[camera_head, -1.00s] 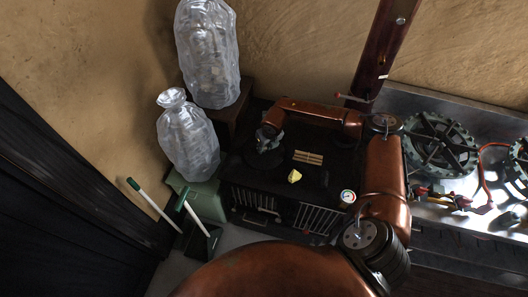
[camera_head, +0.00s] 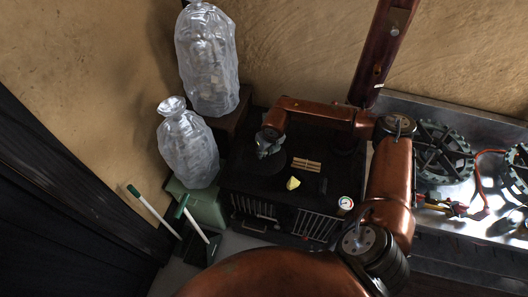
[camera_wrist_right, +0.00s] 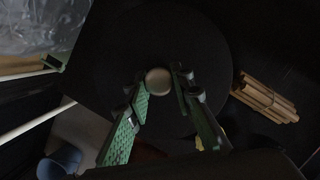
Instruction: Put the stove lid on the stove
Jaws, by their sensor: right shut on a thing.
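The black stove (camera_head: 235,208) stands against the clay wall, with a gauge on its front edge. The stove lid (camera_head: 264,168) is a dark round disc over the left part of the stove's top. In the right wrist view the lid (camera_wrist_right: 205,40) shows as a wide black disc with a pale round knob (camera_wrist_right: 158,80). My right gripper (camera_head: 268,150) comes down from above and is shut on the lid at its knob. Dark on dark, I cannot tell whether the lid touches the stove top or where the opening is. My left gripper is not in view.
Wooden sticks (camera_head: 307,164) and a yellow lump (camera_head: 293,183) lie on the stove top. Wrapped bottle-like bundles (camera_head: 207,60) stand at left. A green bin (camera_head: 203,203) and a white-handled tool (camera_head: 152,212) are beside the stove. A metal counter with burners (camera_head: 443,152) is at right.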

